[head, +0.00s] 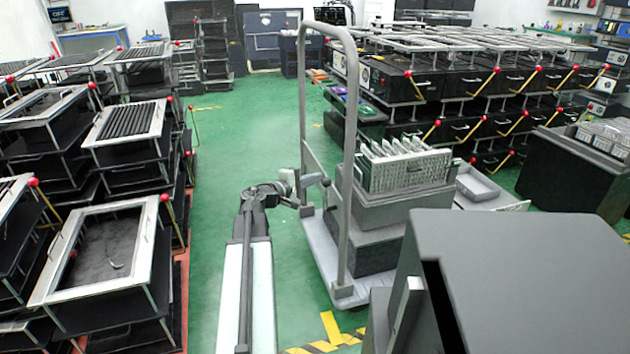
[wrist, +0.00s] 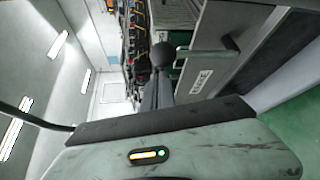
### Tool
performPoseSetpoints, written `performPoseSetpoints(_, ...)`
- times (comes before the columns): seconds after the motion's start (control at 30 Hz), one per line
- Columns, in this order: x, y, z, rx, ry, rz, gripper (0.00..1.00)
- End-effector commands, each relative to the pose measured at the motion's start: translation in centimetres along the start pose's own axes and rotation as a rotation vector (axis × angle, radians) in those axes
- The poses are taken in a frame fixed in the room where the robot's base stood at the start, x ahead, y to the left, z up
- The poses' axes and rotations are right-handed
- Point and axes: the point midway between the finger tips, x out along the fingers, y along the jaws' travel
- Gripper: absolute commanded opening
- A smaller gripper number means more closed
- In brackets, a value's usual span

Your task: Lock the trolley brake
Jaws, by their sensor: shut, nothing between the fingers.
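The grey trolley (head: 346,150) stands right of my arm in the head view, with its tall tube handle upright and boxes on its deck. A small grey lever-like part with a dark end (head: 325,182) sits beside its handle post; I take this to be the brake lever. My gripper (head: 294,186) is close to its left side. In the wrist view my gripper (wrist: 158,92) is shut, and a dark ball knob (wrist: 163,54) shows just beyond the fingertips, with a grey-green bar (wrist: 207,54) to its right. Whether fingers and knob touch cannot be told.
A large dark grey box (head: 530,270) fills the lower right of the head view. Racks with red-knobbed levers (head: 125,130) line the left, and similar racks (head: 480,85) stand back right. The green floor (head: 235,130) between them is clear.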

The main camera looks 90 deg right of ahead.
Motion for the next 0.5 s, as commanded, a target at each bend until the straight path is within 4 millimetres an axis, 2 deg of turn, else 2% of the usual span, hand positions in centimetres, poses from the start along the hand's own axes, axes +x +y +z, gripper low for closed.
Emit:
performPoseSetpoints(0.1,0.9,1.2,-2.2,-0.001,0.008,0.001,0.00)
performPoseSetpoints(0.17,0.8,1.4,-2.9,-0.001,0.010,0.002,0.00)
performPoseSetpoints(0.2,-0.4,0.8,-2.5,-0.001,0.010,0.002,0.00)
performPoseSetpoints(0.5,-6.4,-0.7,-2.5,0.000,0.008,0.002,0.00)
